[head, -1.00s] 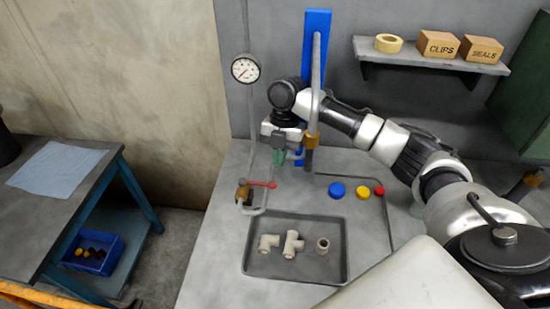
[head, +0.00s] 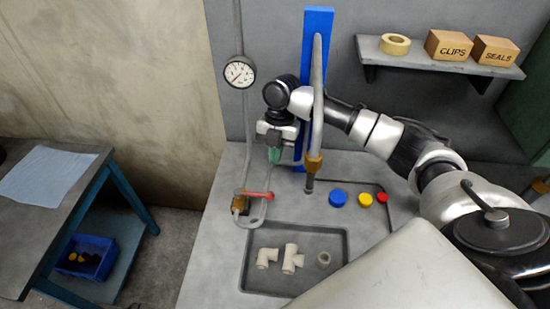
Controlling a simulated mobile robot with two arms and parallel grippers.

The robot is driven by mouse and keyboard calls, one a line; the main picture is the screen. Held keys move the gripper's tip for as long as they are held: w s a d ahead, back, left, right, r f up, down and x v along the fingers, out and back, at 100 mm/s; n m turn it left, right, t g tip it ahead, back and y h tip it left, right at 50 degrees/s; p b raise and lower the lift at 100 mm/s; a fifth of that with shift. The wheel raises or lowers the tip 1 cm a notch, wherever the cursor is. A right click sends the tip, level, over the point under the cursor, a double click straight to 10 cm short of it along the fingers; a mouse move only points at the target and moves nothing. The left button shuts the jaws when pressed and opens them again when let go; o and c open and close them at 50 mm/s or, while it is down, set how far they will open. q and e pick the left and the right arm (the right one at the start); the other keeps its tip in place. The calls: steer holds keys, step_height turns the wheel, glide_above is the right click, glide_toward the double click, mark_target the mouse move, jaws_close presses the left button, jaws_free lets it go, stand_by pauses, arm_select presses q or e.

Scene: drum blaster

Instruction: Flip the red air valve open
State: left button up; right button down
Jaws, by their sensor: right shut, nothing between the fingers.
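The air valve has a brass body (head: 238,204) and a red lever (head: 258,195), low on the grey pipe below the gauge at the bench's back left. The lever lies roughly level, pointing right from the body. My right gripper (head: 274,157), with green fingertips, points down behind and above the lever's right end. It is shut and empty, and it looks apart from the lever. My left gripper is out of view.
A round gauge (head: 239,72) sits above the valve. A grey tube with a brass collar (head: 314,163) stands before a blue post (head: 317,20), close right of my gripper. A tray (head: 245,270) holds white fittings. Blue, yellow and red caps (head: 338,198) lie to the right.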

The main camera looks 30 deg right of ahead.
mark_target(254, 194)
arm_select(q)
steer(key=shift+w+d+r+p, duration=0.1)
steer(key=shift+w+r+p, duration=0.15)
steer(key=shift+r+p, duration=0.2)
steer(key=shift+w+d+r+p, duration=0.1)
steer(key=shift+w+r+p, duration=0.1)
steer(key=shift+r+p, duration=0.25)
arm_select(e)
steer(key=x, duration=0.8)
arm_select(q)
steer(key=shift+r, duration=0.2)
arm_select(e)
steer(key=shift+s, duration=0.15)
